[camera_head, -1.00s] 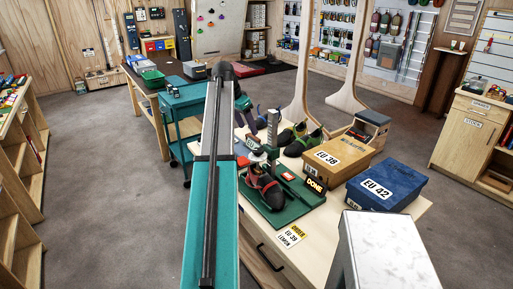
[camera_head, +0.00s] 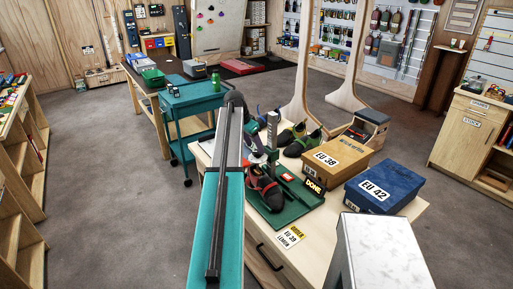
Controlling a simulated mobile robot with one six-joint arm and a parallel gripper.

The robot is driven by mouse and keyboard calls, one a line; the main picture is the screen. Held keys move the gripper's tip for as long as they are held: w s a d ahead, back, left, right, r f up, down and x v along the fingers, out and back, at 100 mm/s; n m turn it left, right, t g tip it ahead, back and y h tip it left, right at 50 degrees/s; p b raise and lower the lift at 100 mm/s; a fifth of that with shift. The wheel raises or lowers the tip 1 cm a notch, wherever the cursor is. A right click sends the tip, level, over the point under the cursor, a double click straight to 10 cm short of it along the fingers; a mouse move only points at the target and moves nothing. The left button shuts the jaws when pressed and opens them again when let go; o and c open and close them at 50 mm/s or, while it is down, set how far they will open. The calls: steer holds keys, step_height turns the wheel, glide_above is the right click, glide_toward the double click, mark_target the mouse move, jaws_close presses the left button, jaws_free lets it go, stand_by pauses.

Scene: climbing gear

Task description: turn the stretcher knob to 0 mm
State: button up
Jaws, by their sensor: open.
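A dark shoe with red parts (camera_head: 266,188) sits on the green base of the stretcher (camera_head: 283,217), on the near end of the pale table. A grey upright post (camera_head: 272,130) stands behind the shoe. Small pale and dark parts crowd together above the shoe, and I cannot pick out the knob or its reading. A yellow and white card reading EU 39 (camera_head: 290,237) lies at the front, and a DONE sign (camera_head: 314,186) stands at the right. My raised arm covers the area left of the shoe, and I cannot make out my gripper behind it.
An EU 38 box (camera_head: 337,153) and a blue EU 42 box (camera_head: 384,182) stand right of the stretcher. More shoes (camera_head: 298,140) lie behind it. A teal cart (camera_head: 196,104) with a green bottle (camera_head: 215,79) stands at the left. The left floor is clear.

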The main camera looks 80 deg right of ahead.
mark_target(257, 151)
steer(key=shift+p+x, duration=0.4)
steer(key=shift+x, duration=1.3)
steer(key=shift+c, duration=0.3)
steer(key=c, duration=1)
steer(key=shift+d+r, duration=0.1)
